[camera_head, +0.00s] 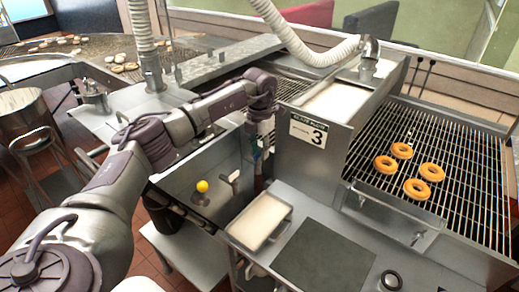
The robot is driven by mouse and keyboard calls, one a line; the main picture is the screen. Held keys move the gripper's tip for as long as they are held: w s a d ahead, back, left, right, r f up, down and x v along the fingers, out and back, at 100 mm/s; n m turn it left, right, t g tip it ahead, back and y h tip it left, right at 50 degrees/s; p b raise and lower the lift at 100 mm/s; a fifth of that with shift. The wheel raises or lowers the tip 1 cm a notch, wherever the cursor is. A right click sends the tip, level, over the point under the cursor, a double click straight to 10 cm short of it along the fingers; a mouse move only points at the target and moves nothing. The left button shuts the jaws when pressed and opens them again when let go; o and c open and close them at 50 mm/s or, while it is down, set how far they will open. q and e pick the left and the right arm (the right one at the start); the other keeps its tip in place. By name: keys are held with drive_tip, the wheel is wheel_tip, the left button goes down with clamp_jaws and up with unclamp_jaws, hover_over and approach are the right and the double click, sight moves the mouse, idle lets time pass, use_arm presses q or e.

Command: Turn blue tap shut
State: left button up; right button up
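My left arm reaches in from the lower left, and its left gripper (260,158) points down beside the steel box marked 3. The fingers are dark and small here, so I cannot tell whether they are open or shut. No blue tap shows clearly. A small teal-blue patch is beside the gripper, but I cannot tell what it is; the gripper covers part of this spot. A yellow knob (202,186) stands on the steel panel to the left of the gripper. My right gripper is not in view.
The steel box (310,165) with the number 3 sign stands just right of the gripper. A wire rack (455,150) with several ring doughnuts is at right. A pale tray (260,220) and a dark mat (325,255) lie in front. A ribbed hose (305,48) hangs above.

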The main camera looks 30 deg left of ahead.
use_arm(q)
wheel_tip(320, 180, up, 12)
idle(0.6)
